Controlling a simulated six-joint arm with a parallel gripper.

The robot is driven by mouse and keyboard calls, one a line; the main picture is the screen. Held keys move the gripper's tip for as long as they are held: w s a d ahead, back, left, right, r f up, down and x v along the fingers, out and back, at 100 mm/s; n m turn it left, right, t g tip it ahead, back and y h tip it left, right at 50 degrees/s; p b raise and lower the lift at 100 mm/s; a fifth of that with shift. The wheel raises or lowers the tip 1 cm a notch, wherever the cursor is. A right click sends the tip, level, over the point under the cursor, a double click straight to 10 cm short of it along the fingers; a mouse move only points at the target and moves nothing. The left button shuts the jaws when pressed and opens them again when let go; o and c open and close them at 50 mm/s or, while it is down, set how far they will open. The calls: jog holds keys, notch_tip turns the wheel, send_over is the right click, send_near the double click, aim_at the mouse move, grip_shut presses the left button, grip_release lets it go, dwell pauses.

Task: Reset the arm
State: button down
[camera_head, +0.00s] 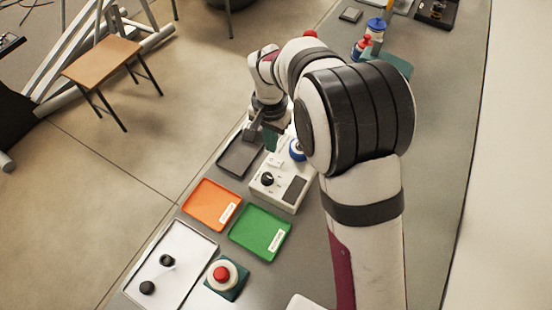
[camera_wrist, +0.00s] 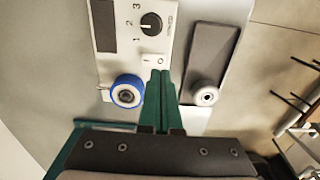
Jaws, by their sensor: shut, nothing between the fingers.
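My gripper (camera_head: 270,140) hangs from the folded arm over the far end of a white control box (camera_head: 282,185). Its two green fingers are shut together with nothing between them. In the wrist view, the fingertips (camera_wrist: 161,76) appear just below the white rocker switch (camera_wrist: 155,60) of the box; I cannot tell whether they touch anything. The box has a black knob (camera_wrist: 151,24) with marks 1, 2 and 3, and a dark panel (camera_head: 295,189). A blue-rimmed round part (camera_wrist: 127,92) lies left of the fingers in the wrist view.
A dark grey tray (camera_head: 238,158), an orange tray (camera_head: 211,205) and a green tray (camera_head: 260,232) lie near the box. A white tray (camera_head: 178,255) holds two black knobs. A red button (camera_head: 222,274) stands nearby. A blue-topped bottle (camera_head: 376,27) stands at the back.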

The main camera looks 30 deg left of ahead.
jog(key=shift+r, duration=1.2)
jog(key=s+d+r+m, duration=0.1)
jog(key=s+d+r, duration=0.1)
jog(key=d+r, duration=0.35)
jog(key=s+d+r+m+y, duration=0.1)
jog(key=s+d+r, duration=0.15)
jog(key=d, duration=0.65)
jog(key=s+d+r+m, duration=0.1)
jog(key=s+d+r, duration=0.2)
jog(key=d, duration=0.4)
jog(key=s+d+f+m, duration=0.1)
jog(key=s+d+m, duration=0.1)
jog(key=s+d, duration=0.4)
jog(key=s, duration=0.5)
jog(key=shift+s+d+f+m+y, duration=0.2)
jog(key=shift+f+m+y, duration=0.1)
jog(key=shift+f+y, duration=0.1)
